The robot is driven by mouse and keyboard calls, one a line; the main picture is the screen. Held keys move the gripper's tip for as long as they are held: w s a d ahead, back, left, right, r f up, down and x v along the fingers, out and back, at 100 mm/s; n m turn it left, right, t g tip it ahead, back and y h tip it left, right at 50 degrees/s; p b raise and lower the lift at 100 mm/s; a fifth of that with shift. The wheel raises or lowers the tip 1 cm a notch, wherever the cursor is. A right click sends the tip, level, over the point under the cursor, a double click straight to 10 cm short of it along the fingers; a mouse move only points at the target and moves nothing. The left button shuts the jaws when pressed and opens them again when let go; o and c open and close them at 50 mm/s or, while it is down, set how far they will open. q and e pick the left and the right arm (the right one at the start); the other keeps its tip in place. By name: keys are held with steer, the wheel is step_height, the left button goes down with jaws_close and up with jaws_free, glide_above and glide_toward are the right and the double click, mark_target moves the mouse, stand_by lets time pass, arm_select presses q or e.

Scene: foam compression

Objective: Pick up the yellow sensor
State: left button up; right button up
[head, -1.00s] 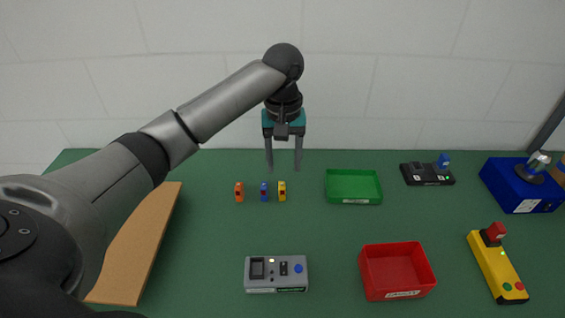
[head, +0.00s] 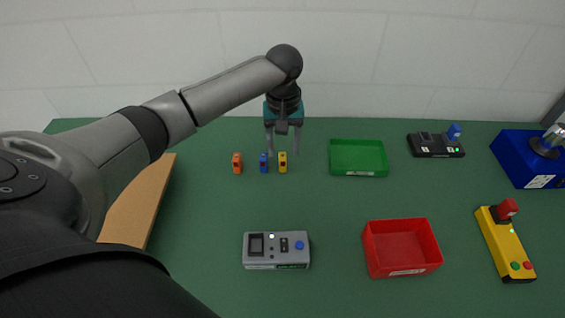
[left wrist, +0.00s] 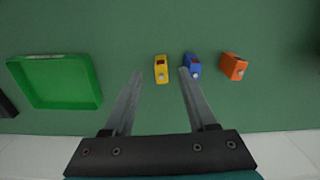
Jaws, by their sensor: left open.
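The yellow sensor (head: 283,162) stands on the green table at the right end of a short row. The blue sensor (head: 264,163) is close on its left and the orange sensor (head: 238,163) is farther left. My left gripper (head: 284,154) is open and empty, just above and behind the row. In the left wrist view, the yellow sensor (left wrist: 161,68) shows beyond and between the two fingertips, and the blue sensor (left wrist: 192,65) is close to one fingertip. The orange sensor (left wrist: 234,66) is off to the side. My right gripper is not seen.
A green tray (head: 358,174) lies right of the sensors. A grey device (head: 276,262) and a red bin (head: 403,271) are nearer. A black device (head: 436,152), a blue box (head: 515,170) and a yellow control box (head: 506,250) are at right. A brown board (head: 135,210) is at left.

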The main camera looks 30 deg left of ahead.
mark_target(282, 156)
arm_select(q)
steer(key=f, duration=0.3)
steer(key=f+b, duration=0.1)
steer(key=f, duration=0.1)
steer(key=shift+w+a, duration=0.35)
steer(key=shift+c, duration=0.2)
jaws_close()
